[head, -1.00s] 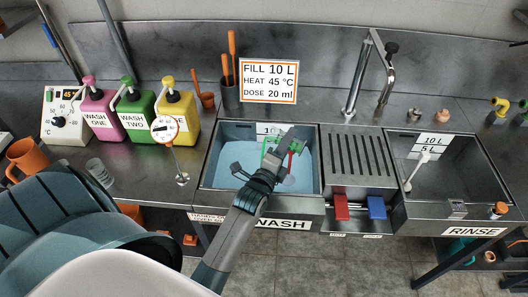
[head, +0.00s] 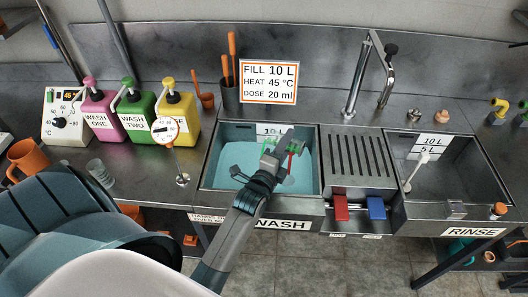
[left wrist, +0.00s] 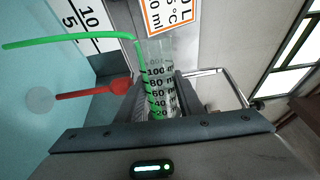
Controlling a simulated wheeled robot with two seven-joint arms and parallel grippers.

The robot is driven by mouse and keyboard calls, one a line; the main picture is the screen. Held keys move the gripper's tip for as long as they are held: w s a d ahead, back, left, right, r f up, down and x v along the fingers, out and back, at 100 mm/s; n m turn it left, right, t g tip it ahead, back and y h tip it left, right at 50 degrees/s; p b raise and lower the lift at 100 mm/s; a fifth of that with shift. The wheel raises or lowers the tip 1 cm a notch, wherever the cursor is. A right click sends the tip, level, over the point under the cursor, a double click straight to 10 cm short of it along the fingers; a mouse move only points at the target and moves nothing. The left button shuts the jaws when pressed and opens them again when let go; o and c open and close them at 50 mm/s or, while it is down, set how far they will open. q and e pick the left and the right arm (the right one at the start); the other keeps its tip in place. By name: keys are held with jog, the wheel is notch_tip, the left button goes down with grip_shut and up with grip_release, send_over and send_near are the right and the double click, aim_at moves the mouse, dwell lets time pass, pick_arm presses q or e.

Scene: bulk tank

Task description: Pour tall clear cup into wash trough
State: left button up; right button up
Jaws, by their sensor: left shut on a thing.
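My left gripper (head: 274,158) is shut on the tall clear cup (left wrist: 160,82) and holds it over the wash trough (head: 209,172). In the left wrist view the cup has black ml marks and green liquid inside. A thin green stream (left wrist: 75,38) runs from its mouth toward the trough's water. In the head view the gripper mostly hides the cup. The trough holds blue-green water (head: 235,155). My right gripper is out of view.
A red stick with a pale disc (left wrist: 92,90) is close beside the cup. A clear tumbler (head: 100,173) and soap jugs (head: 137,120) stand left of the trough. A drain rack (head: 362,160) and rinse basin (head: 455,170) lie right.

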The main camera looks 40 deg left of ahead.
pick_arm(q)
jog(key=shift+a+r+n+p, duration=0.1)
jog(key=shift+r+n+p, duration=0.1)
jog(key=shift+n+p, duration=0.2)
jog(key=shift+f+b, duration=0.4)
jog(key=shift+b, duration=0.15)
jog(key=m, duration=0.1)
jog(key=d+r+m, duration=0.1)
jog(key=shift+m+b, duration=0.3)
jog(key=shift+b, duration=0.05)
jog(key=shift+w+d+m, duration=0.15)
jog(key=shift+d+m, duration=0.3)
jog(key=shift+m, duration=0.15)
jog(key=shift+d+r+m, duration=0.1)
jog(key=shift+d+m, duration=0.05)
jog(key=shift+m, duration=0.25)
